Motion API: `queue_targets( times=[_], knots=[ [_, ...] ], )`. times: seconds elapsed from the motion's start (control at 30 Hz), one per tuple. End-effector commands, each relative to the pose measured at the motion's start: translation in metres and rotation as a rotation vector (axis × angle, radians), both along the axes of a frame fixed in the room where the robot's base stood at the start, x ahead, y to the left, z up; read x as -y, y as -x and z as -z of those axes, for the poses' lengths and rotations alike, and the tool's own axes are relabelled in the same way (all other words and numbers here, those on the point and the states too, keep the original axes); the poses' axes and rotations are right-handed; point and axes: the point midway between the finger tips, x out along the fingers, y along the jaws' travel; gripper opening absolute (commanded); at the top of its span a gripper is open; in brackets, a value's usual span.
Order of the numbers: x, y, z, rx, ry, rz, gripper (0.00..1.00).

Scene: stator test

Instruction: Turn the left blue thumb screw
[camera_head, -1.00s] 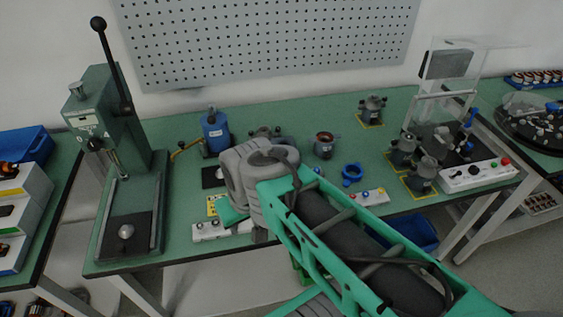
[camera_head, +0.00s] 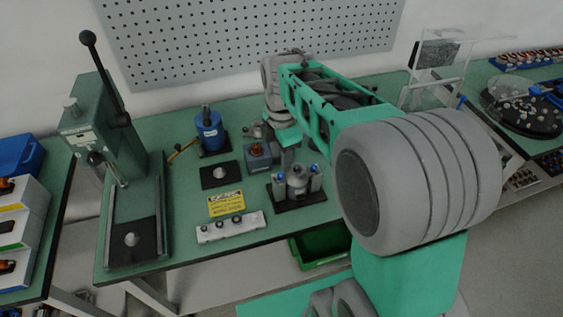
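A small fixture with a black base (camera_head: 300,202) stands near the bench's front edge in the head view, with a grey cylindrical part (camera_head: 297,180) in its middle. A small blue-topped screw (camera_head: 278,181) is on its left side, and another blue-topped screw (camera_head: 314,170) is on its right. These look like the thumb screws, but their turn angle is too small to see. My arm arches over from the right, and its wrist points down just behind the fixture. My gripper (camera_head: 288,155) is small and dark there; its fingers are unclear, and I cannot tell whether it touches anything.
A green lever press (camera_head: 92,125) stands at the left. A blue cylinder device (camera_head: 209,130), a yellow label (camera_head: 226,203) and a white button box (camera_head: 230,227) lie left of the fixture. A green bin (camera_head: 320,245) sits below the bench edge. My arm hides the bench's right part.

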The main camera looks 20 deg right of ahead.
Motion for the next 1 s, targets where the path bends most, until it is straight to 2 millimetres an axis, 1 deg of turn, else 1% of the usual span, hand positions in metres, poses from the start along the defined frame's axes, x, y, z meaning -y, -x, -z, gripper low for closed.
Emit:
queue_targets(
  times=[0.03, 0.1, 0.23, 0.5, 0.6, 0.7, 0.9, 0.93, 1.0],
  knots=[
    [0.001, -0.007, -0.002, -0.015, 0.002, -0.090, 0.40],
    [0.002, -0.012, 0.000, -0.028, 0.002, -0.185, 0.40],
    [0.002, -0.015, 0.009, -0.033, 0.002, -0.240, 0.40],
    [0.002, -0.014, 0.058, -0.033, 0.002, -0.238, 0.40],
    [0.002, -0.014, 0.072, -0.032, 0.003, -0.237, 0.40],
    [0.002, -0.015, 0.078, -0.029, 0.002, -0.237, 0.40],
    [0.002, -0.015, 0.079, -0.029, 0.003, -0.236, 0.40],
    [0.002, -0.015, 0.079, -0.029, 0.003, -0.236, 0.39],
    [0.002, -0.015, 0.079, -0.029, 0.003, -0.236, 0.33]
  ],
)
